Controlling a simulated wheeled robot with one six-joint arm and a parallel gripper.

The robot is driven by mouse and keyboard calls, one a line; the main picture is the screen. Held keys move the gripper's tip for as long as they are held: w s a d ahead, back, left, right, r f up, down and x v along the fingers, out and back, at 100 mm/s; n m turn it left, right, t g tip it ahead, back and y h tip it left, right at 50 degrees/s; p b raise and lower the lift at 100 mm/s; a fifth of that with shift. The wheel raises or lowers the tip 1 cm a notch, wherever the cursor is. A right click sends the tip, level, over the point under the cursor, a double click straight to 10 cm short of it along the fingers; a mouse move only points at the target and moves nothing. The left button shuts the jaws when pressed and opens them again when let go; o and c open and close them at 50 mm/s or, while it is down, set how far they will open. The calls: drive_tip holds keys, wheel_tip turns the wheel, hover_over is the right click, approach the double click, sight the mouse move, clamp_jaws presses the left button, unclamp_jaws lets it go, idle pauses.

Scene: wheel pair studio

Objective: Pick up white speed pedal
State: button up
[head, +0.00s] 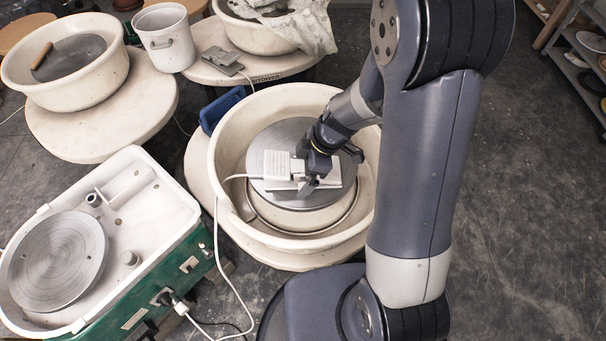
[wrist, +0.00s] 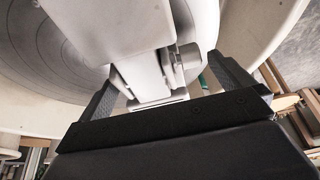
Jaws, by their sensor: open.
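The white speed pedal (head: 277,164) lies on the round grey wheel head (head: 278,135) inside a cream splash pan in the head view. Its cord runs off to the left. My gripper (head: 312,178) is down at the pedal's right part and hides some of it. In the wrist view the pedal (wrist: 105,22) fills the upper middle, and a narrower white part with a knob extends between the fingers of my open gripper (wrist: 168,88). One dark finger is on each side. I cannot tell whether either finger touches the pedal.
The cream splash pan (head: 232,235) rings the wheel head. A green-sided wheel (head: 190,265) stands at the lower left. Another pan (head: 110,85) and a white bucket (head: 165,40) are at the upper left. A grey pedal (head: 222,60) rests behind.

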drive_tip(key=shift+a+f, duration=0.1)
drive_tip(key=shift+f, duration=0.1)
drive_tip(key=shift+c, duration=0.6)
drive_tip(key=c, duration=1.1)
drive_tip(key=shift+c, duration=0.2)
